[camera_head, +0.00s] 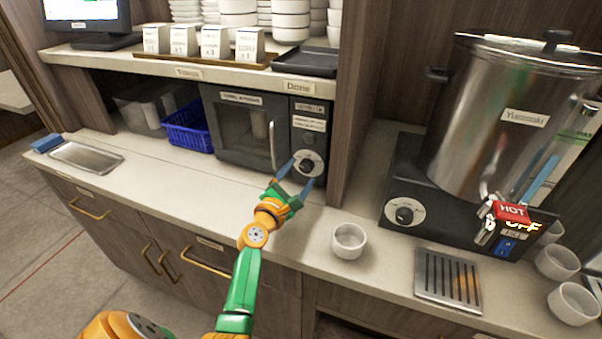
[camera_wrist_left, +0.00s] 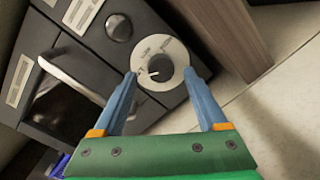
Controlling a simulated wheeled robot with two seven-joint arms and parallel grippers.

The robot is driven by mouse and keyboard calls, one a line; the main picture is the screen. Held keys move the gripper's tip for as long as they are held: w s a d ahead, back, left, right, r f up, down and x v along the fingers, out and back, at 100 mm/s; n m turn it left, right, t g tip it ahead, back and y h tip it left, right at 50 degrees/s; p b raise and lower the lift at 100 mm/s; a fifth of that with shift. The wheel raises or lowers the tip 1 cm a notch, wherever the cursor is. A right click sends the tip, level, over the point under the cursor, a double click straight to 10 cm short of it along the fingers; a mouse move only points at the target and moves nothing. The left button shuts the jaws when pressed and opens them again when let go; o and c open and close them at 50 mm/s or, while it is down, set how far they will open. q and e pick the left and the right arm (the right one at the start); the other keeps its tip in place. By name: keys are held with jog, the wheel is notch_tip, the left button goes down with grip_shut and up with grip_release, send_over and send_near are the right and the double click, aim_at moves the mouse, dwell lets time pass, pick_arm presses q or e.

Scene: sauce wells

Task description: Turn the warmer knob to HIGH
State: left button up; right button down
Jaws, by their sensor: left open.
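A dark oven-like unit (camera_head: 243,125) stands on the counter under the shelf. Its round black knob (camera_head: 308,165) sits on a pale dial plate at the lower right of its front. In the left wrist view the knob (camera_wrist_left: 160,67) shows a white pointer mark toward the lower left; the dial lettering is too small to read. My left gripper (camera_head: 294,180) is open, its blue fingers toward this dial. In the wrist view its fingertips (camera_wrist_left: 160,74) lie on either side of the knob; I cannot tell whether they touch it. My right gripper is out of view.
A steel urn (camera_head: 490,120) stands on a black base with another knob (camera_head: 404,213) at right. A white cup (camera_head: 349,240) and a drip grate (camera_head: 447,280) sit nearby. A wooden divider (camera_head: 352,120) rises right of the unit. The counter's left part is mostly clear.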

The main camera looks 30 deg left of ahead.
pick_arm(q)
jog(key=shift+w+a+f, duration=0.1)
jog(key=shift+w+f, duration=0.1)
jog(key=shift+w, duration=0.45)
jog(key=shift+s+r, duration=0.1)
jog(key=shift+s, duration=0.1)
jog(key=c, duration=0.5)
grip_shut()
